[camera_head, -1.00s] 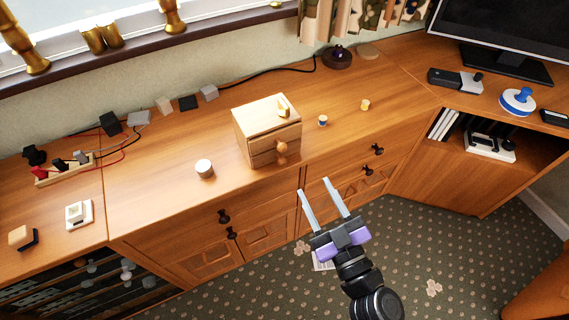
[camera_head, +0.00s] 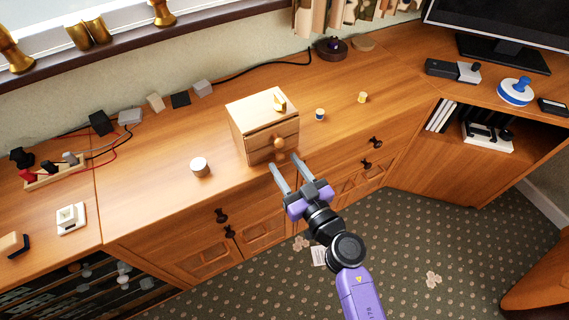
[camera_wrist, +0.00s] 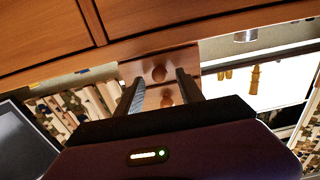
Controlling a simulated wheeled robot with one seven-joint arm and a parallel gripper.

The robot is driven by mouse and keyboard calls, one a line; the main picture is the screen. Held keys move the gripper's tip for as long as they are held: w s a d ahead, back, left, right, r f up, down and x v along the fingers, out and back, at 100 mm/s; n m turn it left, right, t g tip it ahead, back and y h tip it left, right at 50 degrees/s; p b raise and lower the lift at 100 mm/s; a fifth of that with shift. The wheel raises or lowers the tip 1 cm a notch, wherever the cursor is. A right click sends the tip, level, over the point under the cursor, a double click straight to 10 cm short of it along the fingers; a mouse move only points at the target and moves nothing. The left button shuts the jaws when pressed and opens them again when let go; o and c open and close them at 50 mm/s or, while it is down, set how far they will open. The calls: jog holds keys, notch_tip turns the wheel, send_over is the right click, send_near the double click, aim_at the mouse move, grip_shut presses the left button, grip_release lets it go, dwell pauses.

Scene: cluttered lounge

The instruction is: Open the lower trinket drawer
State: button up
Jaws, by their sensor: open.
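The small wooden trinket chest (camera_head: 252,125) stands on the long sideboard, both its drawers shut. Its upper drawer knob (camera_head: 279,143) shows in the head view; the lower knob sits low, close to my fingertips there. The wrist view is upside down and shows the chest front (camera_wrist: 185,58) with the lower knob (camera_wrist: 158,73) above the upper knob (camera_wrist: 166,97). My gripper (camera_head: 283,160) is open and empty, its fingers pointing at the chest front. In the wrist view the two fingers (camera_wrist: 158,80) flank the knobs; contact cannot be told.
A white round pot (camera_head: 200,167) stands left of the chest. Two small cups (camera_head: 320,114) (camera_head: 362,97) stand to its right. The sideboard's dark knobs (camera_head: 221,215) stick out below its top. The top (camera_head: 235,187) in front of the chest is bare.

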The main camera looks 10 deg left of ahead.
jog(key=shift+w+a, duration=0.3)
jog(key=shift+w, duration=0.2)
grip_shut()
dwell(1.2)
